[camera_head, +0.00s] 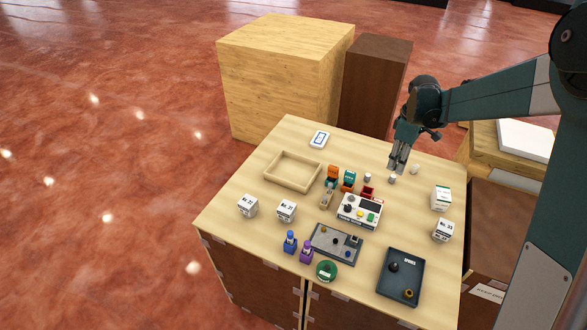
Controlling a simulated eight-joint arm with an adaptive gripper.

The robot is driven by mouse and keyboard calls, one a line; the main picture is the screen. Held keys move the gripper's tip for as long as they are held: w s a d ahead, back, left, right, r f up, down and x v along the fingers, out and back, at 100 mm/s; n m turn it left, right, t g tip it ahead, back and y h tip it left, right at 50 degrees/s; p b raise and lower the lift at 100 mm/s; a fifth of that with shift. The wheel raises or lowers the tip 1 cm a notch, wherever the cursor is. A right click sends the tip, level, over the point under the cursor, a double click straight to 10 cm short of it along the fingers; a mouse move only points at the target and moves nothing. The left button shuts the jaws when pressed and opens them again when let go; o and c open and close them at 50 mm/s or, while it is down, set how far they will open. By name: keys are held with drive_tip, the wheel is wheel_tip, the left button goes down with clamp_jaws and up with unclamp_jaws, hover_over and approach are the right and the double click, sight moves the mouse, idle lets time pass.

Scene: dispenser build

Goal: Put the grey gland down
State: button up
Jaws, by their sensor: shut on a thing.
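My gripper (397,169) points down over the back right part of the table, shut on a small grey piece. This grey gland (392,179) shows at the lower end of the fingers. It is very small here, and I cannot tell whether it touches the tabletop. A similar small grey piece (367,177) stands to its left, and a pale small piece (415,170) lies to its right.
Left of my gripper are an empty wooden tray (270,178), orange and teal parts, red bins and a white control box (350,218). White numbered boxes (441,198) stand at the right. A dark tray (385,290) lies at the front right.

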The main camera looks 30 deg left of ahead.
drive_tip(key=a+n+b, duration=0.1)
drive_tip(key=a+b, duration=0.1)
drive_tip(key=a, duration=1.7)
drive_tip(key=n+b, duration=0.2)
drive_tip(key=b, duration=0.1)
hover_over(288, 172)
drive_tip(key=shift+w+f, duration=0.15)
drive_tip(key=shift+f, duration=2.35)
drive_tip(key=shift+f, duration=0.1)
drive_tip(key=shift+f+p, duration=0.5)
drive_tip(key=shift+f, duration=2.55)
drive_tip(key=shift+f, duration=1.85)
drive_tip(key=shift+f, duration=0.2)
